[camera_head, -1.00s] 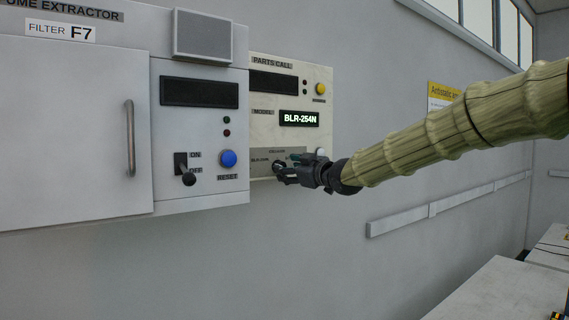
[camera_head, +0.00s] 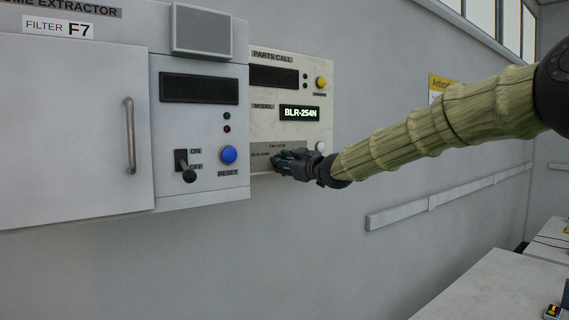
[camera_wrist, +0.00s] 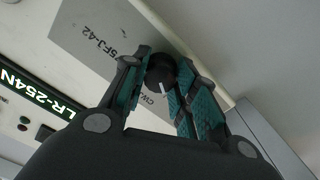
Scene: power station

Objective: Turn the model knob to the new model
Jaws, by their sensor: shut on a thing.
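The model knob (camera_wrist: 160,76) is round and black with a white pointer mark, on a grey label plate (camera_wrist: 98,42) of the cream parts call panel (camera_head: 290,67). My gripper (camera_wrist: 163,72) has its teal-padded fingers on either side of the knob, shut on it. In the head view my gripper (camera_head: 284,162) is at the lower part of the panel and hides the knob. The model display (camera_head: 299,113) reads BLR-254N; part of it shows in the wrist view (camera_wrist: 32,88).
A yellow button (camera_head: 320,82) and a white button (camera_head: 321,147) are on the same panel. Left of it, the fume extractor (camera_head: 75,130) carries a black switch (camera_head: 186,165) and a blue reset button (camera_head: 228,155). A white table (camera_head: 490,290) stands at lower right.

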